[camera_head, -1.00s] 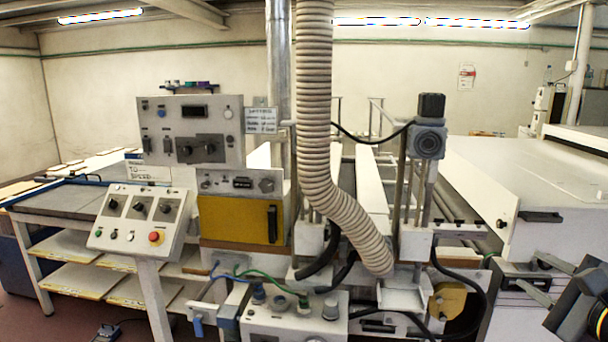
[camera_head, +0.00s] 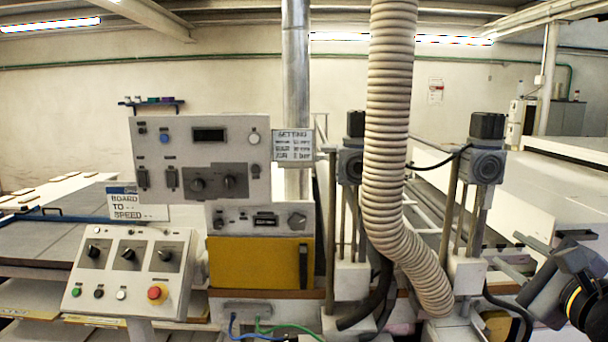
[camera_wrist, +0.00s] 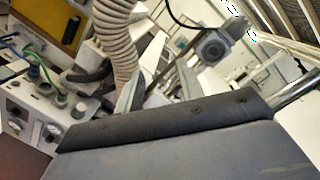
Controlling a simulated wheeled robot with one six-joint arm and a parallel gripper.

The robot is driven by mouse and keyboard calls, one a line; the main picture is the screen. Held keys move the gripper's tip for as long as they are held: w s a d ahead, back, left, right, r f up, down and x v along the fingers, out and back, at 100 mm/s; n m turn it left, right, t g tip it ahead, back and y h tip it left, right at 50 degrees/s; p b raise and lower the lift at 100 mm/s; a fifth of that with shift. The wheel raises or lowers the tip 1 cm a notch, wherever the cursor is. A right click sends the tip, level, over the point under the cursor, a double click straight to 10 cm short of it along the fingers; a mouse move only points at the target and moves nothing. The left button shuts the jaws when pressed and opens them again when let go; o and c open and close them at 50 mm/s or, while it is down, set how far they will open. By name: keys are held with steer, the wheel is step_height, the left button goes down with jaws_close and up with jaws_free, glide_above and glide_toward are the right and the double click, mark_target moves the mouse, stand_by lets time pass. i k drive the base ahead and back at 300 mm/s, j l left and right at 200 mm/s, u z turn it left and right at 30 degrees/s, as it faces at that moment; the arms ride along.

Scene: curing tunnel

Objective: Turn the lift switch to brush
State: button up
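A sloped control box (camera_head: 132,275) at lower left in the head view carries three black rotary knobs on grey plates, with small buttons and a red button on yellow below. I cannot read which switch is the lift switch. A taller grey panel (camera_head: 235,148) behind it has two more dark knobs, and a smaller panel below has a knob (camera_head: 297,221) at its right. My gripper (camera_head: 507,253) is at the right edge of the head view, well apart from all these knobs. Its fingers are apart and empty; the fingertips also show in the wrist view (camera_wrist: 160,86).
A ribbed hose (camera_head: 390,150) hangs between the panels and my gripper. Two posts with dark-topped motors, one at right (camera_head: 486,150), stand beside it. A yellow box (camera_head: 258,262) sits under the panels. Cables and a lower box with knobs (camera_wrist: 35,118) show in the wrist view.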

mark_target(229, 181)
steer(key=i+j, duration=0.15)
steer(key=j, duration=0.25)
steer(key=i+j, duration=0.1)
steer(key=j, duration=0.3)
steer(key=i+j, duration=0.15)
steer(key=j, duration=0.2)
steer(key=i+j, duration=0.1)
steer(key=j, duration=0.3)
steer(key=i+j, duration=0.15)
steer(key=j, duration=0.25)
steer(key=i+j, duration=0.15)
steer(key=j, duration=0.25)
steer(key=i+j, duration=0.1)
steer(key=j, duration=0.3)
